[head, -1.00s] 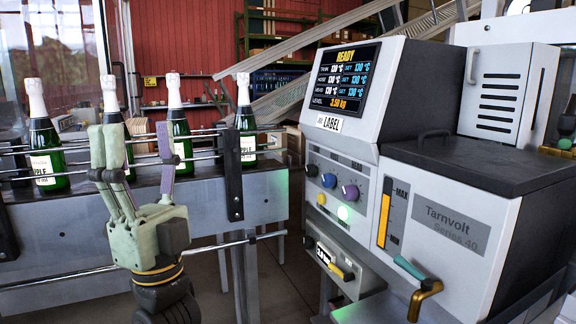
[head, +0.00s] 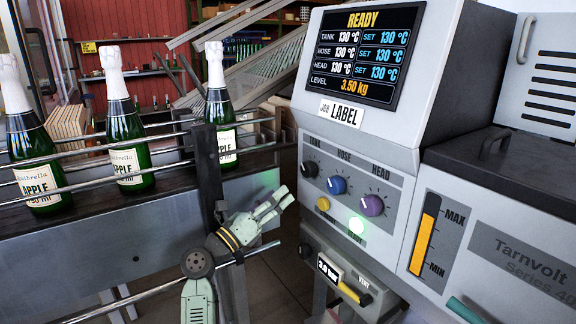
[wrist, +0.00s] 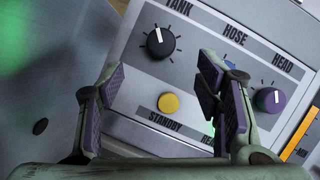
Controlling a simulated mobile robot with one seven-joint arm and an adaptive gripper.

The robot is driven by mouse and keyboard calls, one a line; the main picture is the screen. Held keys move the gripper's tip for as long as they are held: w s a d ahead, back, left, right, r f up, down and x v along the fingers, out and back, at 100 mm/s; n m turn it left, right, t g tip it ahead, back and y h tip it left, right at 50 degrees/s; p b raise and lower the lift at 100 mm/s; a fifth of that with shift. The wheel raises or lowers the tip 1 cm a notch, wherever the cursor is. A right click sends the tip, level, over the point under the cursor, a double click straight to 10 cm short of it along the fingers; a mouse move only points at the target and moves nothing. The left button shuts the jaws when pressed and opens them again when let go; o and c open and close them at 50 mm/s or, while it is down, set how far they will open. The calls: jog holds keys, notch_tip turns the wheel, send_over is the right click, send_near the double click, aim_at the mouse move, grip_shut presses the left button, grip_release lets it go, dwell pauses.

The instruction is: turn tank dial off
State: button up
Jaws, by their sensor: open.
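The tank dial is the small black knob (head: 310,169) at the left of the row on the machine's panel. In the wrist view the tank dial (wrist: 161,42) sits under the word TANK, its white mark pointing roughly up. My gripper (head: 279,201) is left of and below the dial in the head view, fingers towards the panel. In the wrist view my gripper (wrist: 162,80) is open and empty, its fingertips spread either side of the space below the dial. No contact with the dial shows.
The blue hose dial (head: 337,186), purple head dial (head: 373,205), yellow standby button (head: 323,204) and green ready light (head: 356,226) are close by. The display (head: 365,55) reads READY, tank 130 °C. Bottles (head: 126,125) stand behind rails (head: 150,290) at left.

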aim_at(305, 171)
jog(key=p+x, duration=0.3)
jog(key=x, duration=0.7)
jog(key=shift+d, duration=0.15)
jog(key=shift+w+d, duration=0.2)
jog(key=shift+w, duration=0.05)
jog(key=c, duration=1.2)
jog(key=shift+o, duration=0.2)
jog(key=shift+r+p, duration=0.2)
jog(key=shift+p, duration=0.45)
